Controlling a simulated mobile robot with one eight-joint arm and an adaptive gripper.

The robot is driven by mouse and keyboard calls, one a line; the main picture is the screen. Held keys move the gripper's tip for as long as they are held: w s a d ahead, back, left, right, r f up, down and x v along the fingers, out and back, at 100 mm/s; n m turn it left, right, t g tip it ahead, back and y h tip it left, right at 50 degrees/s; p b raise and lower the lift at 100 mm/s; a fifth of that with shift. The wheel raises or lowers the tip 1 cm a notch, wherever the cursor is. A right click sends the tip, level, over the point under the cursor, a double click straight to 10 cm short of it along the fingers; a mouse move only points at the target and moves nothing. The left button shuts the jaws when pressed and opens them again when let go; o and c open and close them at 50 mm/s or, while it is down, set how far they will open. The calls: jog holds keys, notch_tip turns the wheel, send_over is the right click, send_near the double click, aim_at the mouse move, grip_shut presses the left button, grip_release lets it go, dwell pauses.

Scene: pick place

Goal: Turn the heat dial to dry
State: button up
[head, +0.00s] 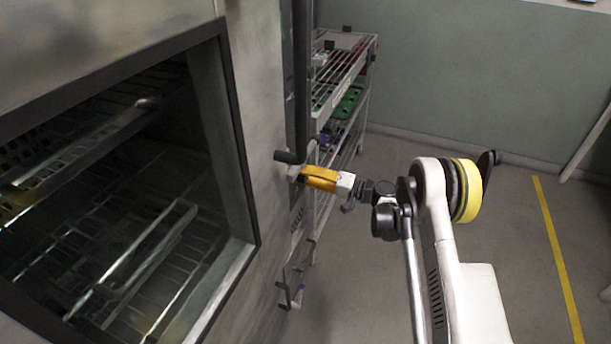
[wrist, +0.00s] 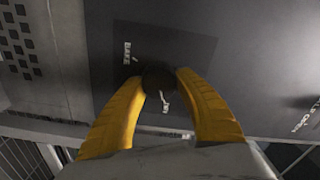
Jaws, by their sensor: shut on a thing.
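The heat dial (wrist: 158,79) is a dark round knob on a dark panel (wrist: 195,48) in the wrist view. The word BAKE is printed left of it; white marks near and below it are too small or covered to read. My gripper (wrist: 159,77) has its yellow fingers on either side of the dial, shut on it. Which way the dial points cannot be told. In the head view my gripper (head: 302,172) reaches left to the front edge of the large steel oven (head: 262,80). The dial is not clearly visible there.
The oven's glass window (head: 110,190) shows wire racks inside. A dark vertical handle bar (head: 302,75) rises just above my gripper. A wire shelf cart (head: 340,75) stands behind the oven. The floor to the right, with a yellow line (head: 556,255), is clear.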

dwell(0.3)
jog(key=o, duration=1.2)
jog(key=shift+a, duration=0.1)
jog(key=v, duration=1.2)
jog(key=shift+r, duration=0.1)
